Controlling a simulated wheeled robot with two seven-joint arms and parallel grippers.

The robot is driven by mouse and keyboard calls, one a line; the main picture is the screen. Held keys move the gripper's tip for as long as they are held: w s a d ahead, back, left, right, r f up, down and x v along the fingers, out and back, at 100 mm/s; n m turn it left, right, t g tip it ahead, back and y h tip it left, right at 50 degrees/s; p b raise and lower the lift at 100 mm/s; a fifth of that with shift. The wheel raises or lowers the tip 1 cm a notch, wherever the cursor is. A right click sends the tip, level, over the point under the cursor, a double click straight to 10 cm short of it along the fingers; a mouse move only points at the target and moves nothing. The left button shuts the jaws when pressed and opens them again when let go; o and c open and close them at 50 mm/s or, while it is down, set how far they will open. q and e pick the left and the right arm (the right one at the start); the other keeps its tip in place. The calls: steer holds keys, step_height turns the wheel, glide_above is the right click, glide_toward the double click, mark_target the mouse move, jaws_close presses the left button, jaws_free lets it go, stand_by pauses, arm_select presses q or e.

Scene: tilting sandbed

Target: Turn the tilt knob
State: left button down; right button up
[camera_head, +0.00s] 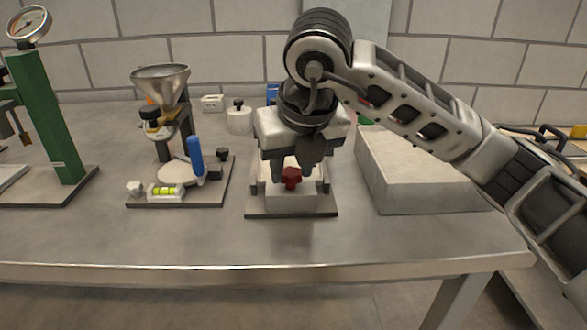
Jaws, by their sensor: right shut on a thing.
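The red tilt knob (291,178) shows at the front of a small grey device on a dark base plate (290,212), near the middle of the table. My right gripper (292,170) comes down over the device from above, and its fingers are shut on the red knob. The wrist and hand hide most of the device behind and above the knob. My left gripper is out of view.
A funnel stand (160,75) with a blue-handled tool (196,155) and a green-yellow level (165,191) stands to the left. A green column with a gauge (50,115) is at far left. A grey box (420,185) sits close on the right. The table front is clear.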

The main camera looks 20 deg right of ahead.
stand_by(0.4)
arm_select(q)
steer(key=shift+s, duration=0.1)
arm_select(e)
steer(key=o, duration=1)
steer(key=shift+c, duration=0.2)
arm_select(q)
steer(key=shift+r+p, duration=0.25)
steer(key=shift+p, duration=0.75)
arm_select(e)
steer(key=v, duration=1.6)
steer(key=shift+a, duration=0.15)
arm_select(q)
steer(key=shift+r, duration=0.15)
